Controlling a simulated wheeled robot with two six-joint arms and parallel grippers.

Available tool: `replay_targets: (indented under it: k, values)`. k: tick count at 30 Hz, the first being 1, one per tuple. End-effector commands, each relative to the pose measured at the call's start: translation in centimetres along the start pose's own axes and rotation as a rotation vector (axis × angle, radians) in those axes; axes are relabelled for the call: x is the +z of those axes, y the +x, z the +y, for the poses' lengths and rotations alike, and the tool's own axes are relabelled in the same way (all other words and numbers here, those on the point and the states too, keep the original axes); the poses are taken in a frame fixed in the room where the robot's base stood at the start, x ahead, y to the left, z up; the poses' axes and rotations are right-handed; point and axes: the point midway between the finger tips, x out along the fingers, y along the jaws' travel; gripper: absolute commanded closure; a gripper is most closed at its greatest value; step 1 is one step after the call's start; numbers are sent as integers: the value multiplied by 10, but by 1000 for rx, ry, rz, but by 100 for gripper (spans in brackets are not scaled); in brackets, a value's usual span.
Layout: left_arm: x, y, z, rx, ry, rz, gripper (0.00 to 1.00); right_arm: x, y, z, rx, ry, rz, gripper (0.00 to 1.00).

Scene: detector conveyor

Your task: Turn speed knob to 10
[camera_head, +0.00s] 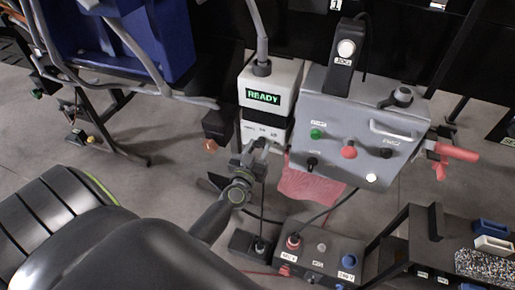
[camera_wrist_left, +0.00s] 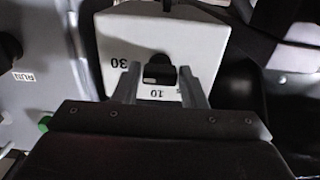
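The speed knob (camera_wrist_left: 160,72) is a small black knob on a white unit (camera_wrist_left: 112,38), with the printed numbers 30 and 10 beside it in the left wrist view. My left gripper (camera_wrist_left: 160,80) has one finger on each side of the knob, with a narrow gap showing on both sides. The knob's pointer mark is too small to make out. In the head view, my left gripper (camera_head: 260,150) is at the lower front of the white unit (camera_head: 286,74) with a green READY display (camera_head: 263,97) and hides the knob. My right gripper is not in view.
A grey control box (camera_head: 340,112) with a green button (camera_head: 316,133), a red button (camera_head: 348,152) and black knobs stands close to the right. A dark button box (camera_head: 322,262) sits below. A blue bin (camera_head: 135,40) is at upper left.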

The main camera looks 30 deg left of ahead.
Motion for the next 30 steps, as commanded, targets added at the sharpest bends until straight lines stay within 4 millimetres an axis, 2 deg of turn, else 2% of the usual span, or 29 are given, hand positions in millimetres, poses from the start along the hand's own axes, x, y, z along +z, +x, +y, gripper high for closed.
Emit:
replay_targets:
  k: [1, 6, 17, 30]
  values:
    - [0, 0, 0, 0, 0, 0, 69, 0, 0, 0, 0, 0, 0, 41]
    - [0, 0, 0, 0, 0, 0, 90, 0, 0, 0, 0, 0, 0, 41]
    - [0, 0, 0, 0, -64, -1, 90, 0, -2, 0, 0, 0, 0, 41]
    - [-1, 0, 0, 1, -411, -1, 90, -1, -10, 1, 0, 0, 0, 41]
